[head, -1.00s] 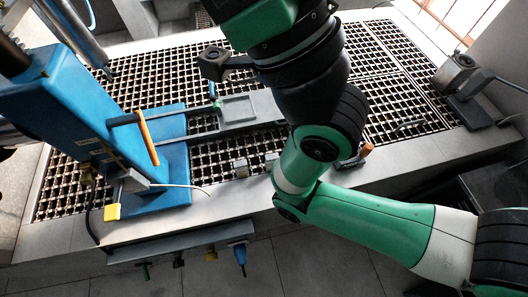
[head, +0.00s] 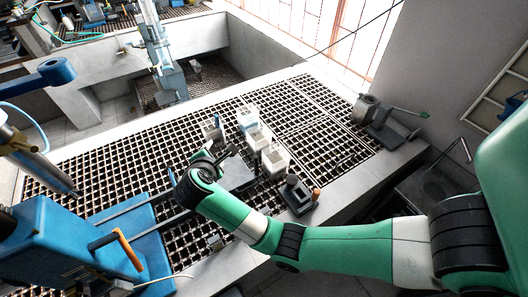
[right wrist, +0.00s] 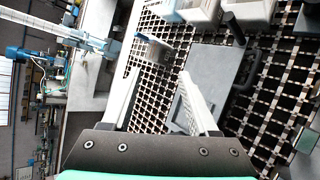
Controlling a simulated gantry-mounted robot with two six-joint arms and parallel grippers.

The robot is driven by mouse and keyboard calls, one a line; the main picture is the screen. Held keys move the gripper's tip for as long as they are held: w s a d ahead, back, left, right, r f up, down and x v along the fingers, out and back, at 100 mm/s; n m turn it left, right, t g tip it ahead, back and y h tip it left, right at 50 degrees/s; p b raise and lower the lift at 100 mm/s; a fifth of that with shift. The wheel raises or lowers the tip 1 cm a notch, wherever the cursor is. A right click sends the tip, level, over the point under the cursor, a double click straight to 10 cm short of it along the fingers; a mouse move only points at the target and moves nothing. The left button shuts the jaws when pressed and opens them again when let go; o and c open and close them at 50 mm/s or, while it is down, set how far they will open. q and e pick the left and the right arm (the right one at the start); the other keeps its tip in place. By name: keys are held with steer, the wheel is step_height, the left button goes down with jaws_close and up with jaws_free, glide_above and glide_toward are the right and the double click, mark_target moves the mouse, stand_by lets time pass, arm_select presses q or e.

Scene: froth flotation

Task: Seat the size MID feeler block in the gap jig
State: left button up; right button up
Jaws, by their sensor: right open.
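My right gripper (right wrist: 160,75) is open, with its two pale fingers apart and nothing held between them in the right wrist view. A grey plate with a recessed part (right wrist: 207,75) lies on the grating beyond the right finger. In the head view the plate (head: 236,176) is partly behind my right wrist. A small grey block (head: 215,242) sits near the front edge of the grating, away from my wrist. I cannot read a size on it. I cannot tell for sure which thing is the gap jig. My left gripper is not in view.
White containers (head: 258,140) stand on the grating behind the plate. A dark fixture (head: 297,196) with an orange knob stands to the right. A blue machine (head: 50,240) with an orange-handled lever is at the left. The far right grating is mostly clear.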

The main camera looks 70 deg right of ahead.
steer(key=s+a+f+g+y+p, duration=0.4)
steer(key=s+f, duration=0.2)
arm_select(q)
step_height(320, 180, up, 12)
steer(key=p, duration=0.5)
arm_select(e)
steer(key=g+y, duration=0.3)
glide_toward(262, 211)
steer(key=b+x, duration=0.5)
steer(key=x, duration=0.1)
steer(key=shift+r+b, duration=0.1)
steer(key=shift+b, duration=0.2)
steer(key=shift+s+d+f, duration=0.25)
steer(key=shift+d+f, duration=0.05)
steer(key=shift+f, duration=0.15)
steer(key=x, duration=0.5)
steer(key=shift+a+f, duration=0.1)
steer(key=shift+a, duration=0.15)
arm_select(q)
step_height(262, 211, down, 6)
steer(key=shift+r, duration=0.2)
arm_select(e)
steer(key=shift+w, duration=0.1)
jaws_close()
